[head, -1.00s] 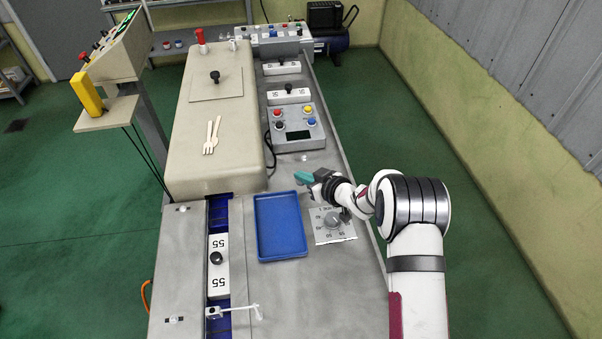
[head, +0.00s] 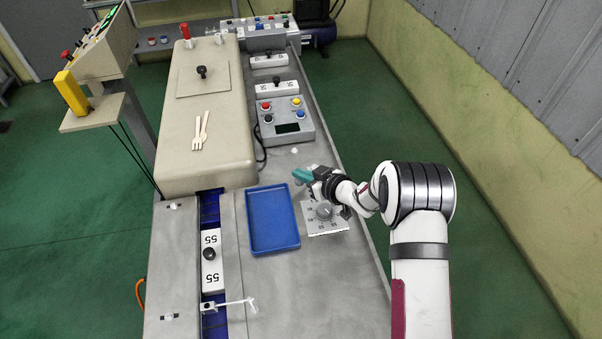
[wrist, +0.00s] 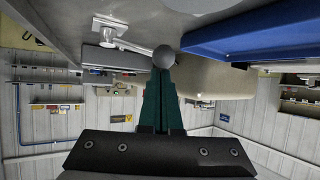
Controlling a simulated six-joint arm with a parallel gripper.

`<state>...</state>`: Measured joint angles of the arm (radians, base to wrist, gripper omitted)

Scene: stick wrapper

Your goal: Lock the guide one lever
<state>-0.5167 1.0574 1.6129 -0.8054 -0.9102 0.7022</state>
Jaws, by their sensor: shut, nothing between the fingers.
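A white guide block (head: 212,275) marked 55 sits in the blue channel at the lower left, with a black knob (head: 209,254) on it. A thin white lever (head: 235,303) on a small bracket reaches right across the channel's near end. Which of these is the guide one lever I cannot tell. My gripper (head: 302,175), with teal fingers, is just beyond the blue tray's far right corner, well away from the block and lever. In the wrist view its fingers (wrist: 163,85) are together and hold nothing. A grey ball (wrist: 164,57) appears at their tips; contact is unclear.
The blue tray (head: 250,220) lies between the channel and a dial plate (head: 325,228). A button box (head: 286,122) and further guide blocks (head: 277,88) stand farther back. A beige housing (head: 205,160) with a wooden fork rises at the left. The near worktop is clear.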

